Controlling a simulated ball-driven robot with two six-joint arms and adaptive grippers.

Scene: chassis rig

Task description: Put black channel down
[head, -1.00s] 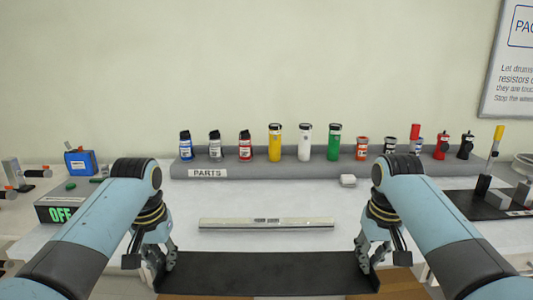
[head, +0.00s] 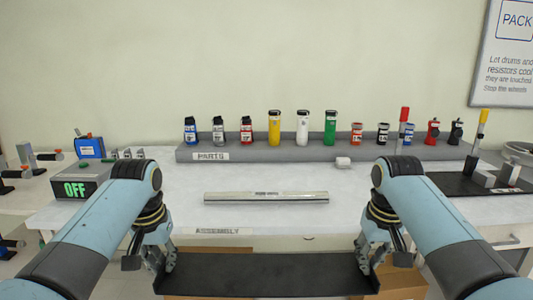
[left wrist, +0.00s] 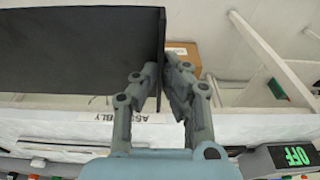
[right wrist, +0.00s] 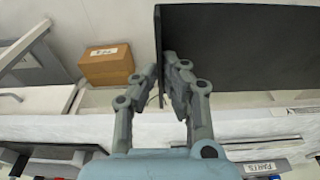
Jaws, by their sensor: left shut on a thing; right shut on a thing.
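The black channel (head: 266,274) is a long dark piece held level between my two grippers, in front of the workbench's near edge in the head view. My left gripper (head: 163,262) is shut on its left end wall. In the left wrist view the fingers (left wrist: 162,75) pinch the upright end of the channel (left wrist: 80,50). My right gripper (head: 368,262) is shut on its right end wall. In the right wrist view the fingers (right wrist: 160,75) pinch that end of the channel (right wrist: 240,45).
A silver bar (head: 266,198) lies mid-bench behind the channel. A grey parts rack (head: 290,152) with several coloured cylinders stands at the back. A box reading OFF (head: 76,188) sits left; a black mat (head: 450,184) lies right. A cardboard box (right wrist: 107,65) is below. The bench front strip (head: 350,222) is clear.

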